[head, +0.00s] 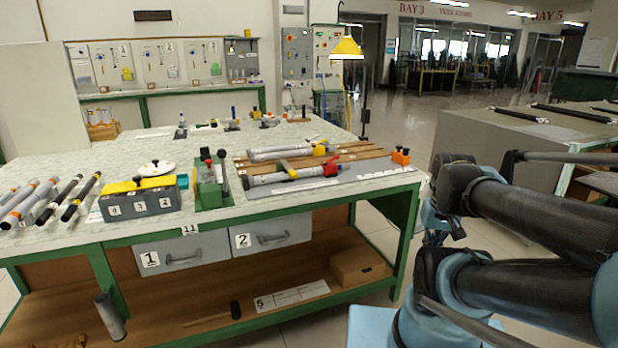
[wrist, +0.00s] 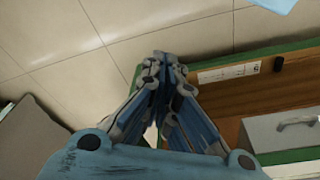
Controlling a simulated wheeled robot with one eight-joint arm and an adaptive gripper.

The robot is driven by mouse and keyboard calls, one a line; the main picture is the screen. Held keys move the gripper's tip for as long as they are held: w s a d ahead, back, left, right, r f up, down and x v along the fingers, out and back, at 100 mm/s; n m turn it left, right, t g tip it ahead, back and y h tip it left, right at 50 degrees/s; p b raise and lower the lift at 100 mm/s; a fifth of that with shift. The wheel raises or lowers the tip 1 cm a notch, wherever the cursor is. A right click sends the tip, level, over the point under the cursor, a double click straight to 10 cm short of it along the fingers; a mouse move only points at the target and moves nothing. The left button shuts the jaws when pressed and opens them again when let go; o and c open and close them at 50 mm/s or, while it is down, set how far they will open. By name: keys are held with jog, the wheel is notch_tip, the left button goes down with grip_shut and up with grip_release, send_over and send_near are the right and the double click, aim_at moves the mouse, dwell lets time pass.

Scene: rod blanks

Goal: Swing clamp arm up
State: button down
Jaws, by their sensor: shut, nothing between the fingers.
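A red clamp arm (head: 328,165) sits on the grey fixture board (head: 345,184) at the right of the bench top in the head view. It lies low beside a grey rod (head: 270,178); whether it touches the rod is too small to tell. A yellow-green piece (head: 287,168) crosses the rod. A green fixture (head: 210,190) with a dark upright lever stands just left of the board. My gripper (wrist: 160,62) shows in the wrist view, fingers together and empty, over the floor beside the bench edge. It is well away from the clamp. The head view does not show it.
The bench (head: 125,239) has a green frame, drawers 1 and 2, and a lower shelf with a cardboard box (head: 357,267). A grey toolbox (head: 140,202) and several rods lie left. A grey counter (head: 530,130) stands right.

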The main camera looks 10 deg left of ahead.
aim_at(288, 169)
jog(key=shift+w, duration=0.1)
jog(key=w+a+r+m+g+y, duration=0.3)
jog(key=w+a+r+m+y, duration=0.25)
jog(key=w+a+r, duration=0.8)
jog(key=w+a+f+m+g+y, duration=0.2)
jog(key=w+a+m, duration=0.4)
jog(key=w+a, duration=1.1)
jog(key=shift+a+f+g+y, duration=0.2)
jog(key=shift+a+g+y, duration=0.45)
jog(key=shift+a+g, duration=0.4)
jog(key=shift+d, duration=0.1)
jog(key=x, duration=1)
jog(key=shift+s+d+r, duration=0.1)
jog(key=shift+s, duration=0.1)
